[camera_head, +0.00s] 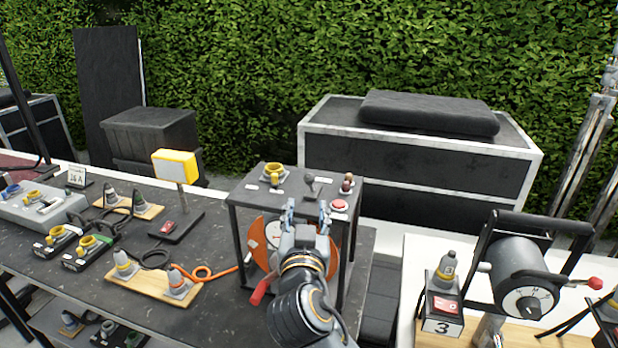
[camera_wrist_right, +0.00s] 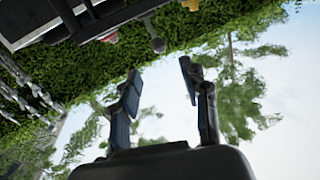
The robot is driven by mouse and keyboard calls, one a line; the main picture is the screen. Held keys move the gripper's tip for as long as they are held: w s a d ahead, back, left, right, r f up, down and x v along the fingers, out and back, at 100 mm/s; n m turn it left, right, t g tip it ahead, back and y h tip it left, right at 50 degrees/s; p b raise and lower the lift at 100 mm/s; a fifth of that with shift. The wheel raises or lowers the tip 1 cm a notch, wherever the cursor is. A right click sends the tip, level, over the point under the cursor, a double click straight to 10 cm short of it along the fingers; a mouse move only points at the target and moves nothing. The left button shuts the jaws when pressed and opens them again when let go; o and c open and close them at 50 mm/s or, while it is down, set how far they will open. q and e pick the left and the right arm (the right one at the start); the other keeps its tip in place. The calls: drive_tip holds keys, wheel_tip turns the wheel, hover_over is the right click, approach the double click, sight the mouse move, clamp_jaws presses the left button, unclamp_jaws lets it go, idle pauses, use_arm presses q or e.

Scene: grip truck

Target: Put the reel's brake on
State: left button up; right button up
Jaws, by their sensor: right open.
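An orange reel (camera_head: 259,240) with a red crank grip (camera_head: 260,290) sits inside a black box-like stand (camera_head: 237,217). My right arm hides much of it. On the stand's top are a lever with a dark ball knob (camera_head: 310,178), which also shows in the right wrist view (camera_wrist_right: 158,45), and a red button (camera_head: 340,205). Which part is the brake I cannot tell. My right gripper (camera_head: 307,208) is open and empty, fingers pointing up at the stand's top, in front of the ball-knob lever. In the right wrist view its fingers (camera_wrist_right: 160,70) are apart. My left gripper is not in view.
A yellow socket (camera_head: 272,174) and a brown-knobbed lever (camera_head: 347,182) flank the ball-knob lever. An orange cable (camera_head: 215,276) and plug boards lie left on the dark table (camera_head: 110,290). A grey drum (camera_head: 520,265) with a dial stands on the right table.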

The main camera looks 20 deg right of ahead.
sight(309, 181)
drive_tip(key=p+x, duration=0.4)
drive_tip(key=x, duration=0.7)
drive_tip(key=shift+w+d+r, duration=0.1)
drive_tip(key=shift+w+d, duration=0.25)
drive_tip(key=shift+w, duration=0.4)
clamp_jaws()
